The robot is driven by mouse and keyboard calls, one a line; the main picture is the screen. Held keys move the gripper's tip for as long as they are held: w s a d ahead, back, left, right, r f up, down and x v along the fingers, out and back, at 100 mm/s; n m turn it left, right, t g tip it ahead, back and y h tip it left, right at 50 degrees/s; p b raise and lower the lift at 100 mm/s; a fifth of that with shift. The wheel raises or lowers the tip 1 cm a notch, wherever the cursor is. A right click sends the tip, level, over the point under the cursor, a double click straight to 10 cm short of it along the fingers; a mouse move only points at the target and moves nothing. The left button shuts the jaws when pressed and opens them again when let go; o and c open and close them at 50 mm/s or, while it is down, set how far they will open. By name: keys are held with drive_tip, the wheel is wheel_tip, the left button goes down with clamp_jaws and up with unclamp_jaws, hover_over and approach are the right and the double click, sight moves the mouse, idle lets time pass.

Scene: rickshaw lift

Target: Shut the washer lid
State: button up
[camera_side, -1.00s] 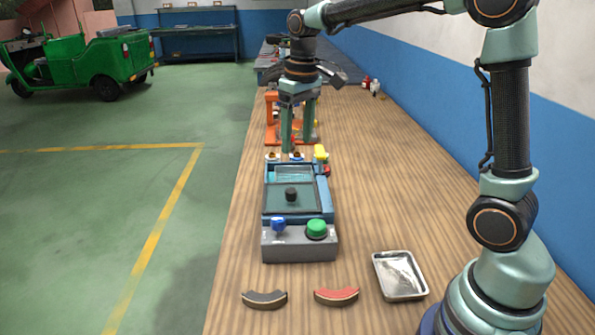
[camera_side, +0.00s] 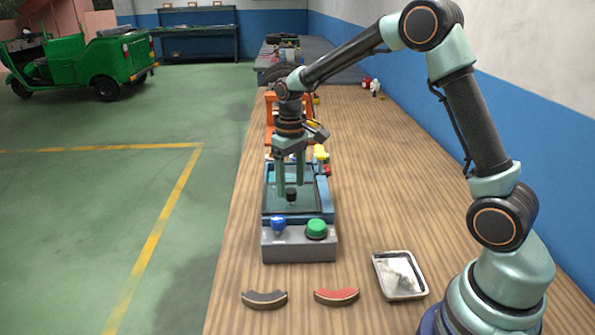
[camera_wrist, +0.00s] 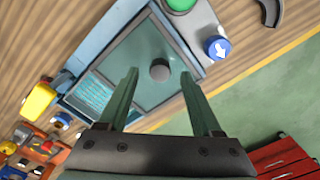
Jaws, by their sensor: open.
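The washer is a blue box (camera_side: 328,202) with a grey front panel. Its flat, dark translucent lid (camera_side: 274,205) covers the front part and carries a round dark knob (camera_side: 291,196). In the wrist view the lid (camera_wrist: 140,52) and knob (camera_wrist: 160,70) show clearly, with an uncovered teal section (camera_wrist: 92,93) at the far end. My gripper (camera_side: 291,188) is open and points down over the lid. In the wrist view my gripper (camera_wrist: 160,74) has a finger on either side of the knob, with gaps. I cannot tell whether the fingertips touch the lid.
The panel bears a blue dial (camera_side: 278,223) and a green button (camera_side: 316,228). A yellow part (camera_side: 320,152) and an orange frame (camera_side: 271,108) stand behind the washer. A metal tray (camera_side: 399,276) and two curved pads, dark (camera_side: 264,299) and red (camera_side: 336,296), lie in front.

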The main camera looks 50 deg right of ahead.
drive_tip(key=shift+f, duration=1)
clamp_jaws()
drive_tip(key=shift+r, duration=0.1)
idle(0.7)
